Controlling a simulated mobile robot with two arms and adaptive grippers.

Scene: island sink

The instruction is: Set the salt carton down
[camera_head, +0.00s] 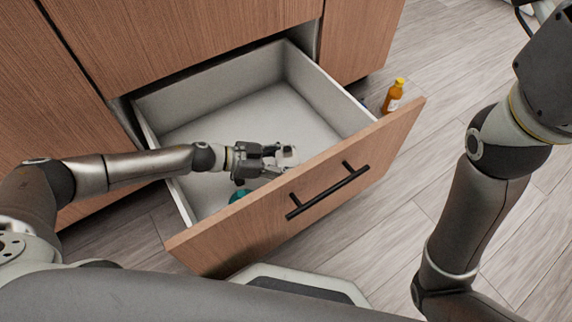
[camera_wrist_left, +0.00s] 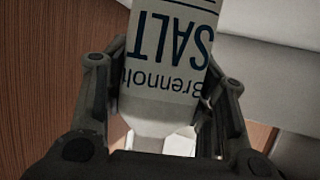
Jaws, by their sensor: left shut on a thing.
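The salt carton (camera_wrist_left: 172,50) is white with dark blue lettering that reads SALT upside down in the left wrist view. My left gripper (camera_wrist_left: 165,95) is shut on it, with one finger on each side. In the head view, my left gripper (camera_head: 272,160) reaches inside the open drawer (camera_head: 310,90), near its front panel. A small white part of the salt carton (camera_head: 288,156) shows at the fingertips there. I cannot tell whether the carton touches the drawer floor. My right gripper is out of view; only my right arm shows.
The drawer floor behind my left gripper is bare. A teal item (camera_head: 239,195) lies in the drawer's front left, partly hidden. An orange-brown bottle (camera_head: 393,96) stands on the floor beyond the drawer's right side. The front panel has a black handle (camera_head: 327,190).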

